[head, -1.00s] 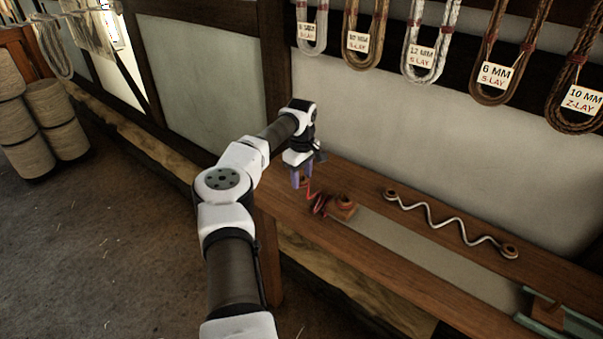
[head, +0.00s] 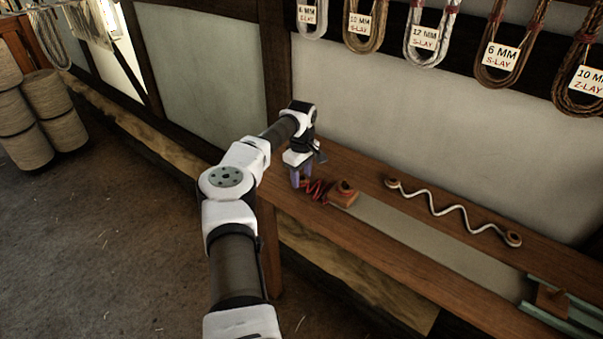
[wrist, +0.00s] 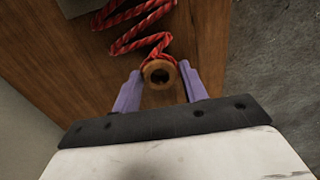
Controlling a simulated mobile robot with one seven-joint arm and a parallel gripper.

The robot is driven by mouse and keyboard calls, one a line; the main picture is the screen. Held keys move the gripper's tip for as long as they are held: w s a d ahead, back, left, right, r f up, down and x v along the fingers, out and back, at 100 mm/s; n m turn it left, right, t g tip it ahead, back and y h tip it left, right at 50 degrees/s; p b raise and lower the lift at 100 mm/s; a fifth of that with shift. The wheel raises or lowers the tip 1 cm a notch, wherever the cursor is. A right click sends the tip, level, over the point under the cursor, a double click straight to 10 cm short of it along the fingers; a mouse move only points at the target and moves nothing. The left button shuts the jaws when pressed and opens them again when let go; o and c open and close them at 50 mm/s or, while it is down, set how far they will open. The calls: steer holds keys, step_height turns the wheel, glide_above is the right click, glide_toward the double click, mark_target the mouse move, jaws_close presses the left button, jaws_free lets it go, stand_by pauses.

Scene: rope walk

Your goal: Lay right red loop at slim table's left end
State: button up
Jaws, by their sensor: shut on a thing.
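The red rope (head: 318,189) lies in tight zigzags near the left end of the slim wooden table (head: 400,282). It also shows in the wrist view (wrist: 135,30). My gripper (head: 301,181) is low over that left end. In the wrist view its purple fingers (wrist: 157,88) stand on both sides of a wooden ring (wrist: 158,76) with the red loop around it, and are shut on this loop end. The rope's other end reaches toward a wooden block (head: 343,195) with a round brown piece on top. Whether the held end touches the table is unclear.
A white wavy rope (head: 450,212) with brown end pieces lies along the back of the table. A grey-green channel (head: 570,318) with a wooden block is at the right. Tagged rope hanks (head: 500,55) hang on the wall. Rope spools (head: 45,115) stand far left.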

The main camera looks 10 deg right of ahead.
steer(key=shift+f, duration=0.35)
steer(key=o, duration=0.8)
steer(key=shift+o, duration=0.2)
step_height(320, 180, up, 14)
steer(key=b, duration=0.3)
steer(key=shift+f, duration=0.1)
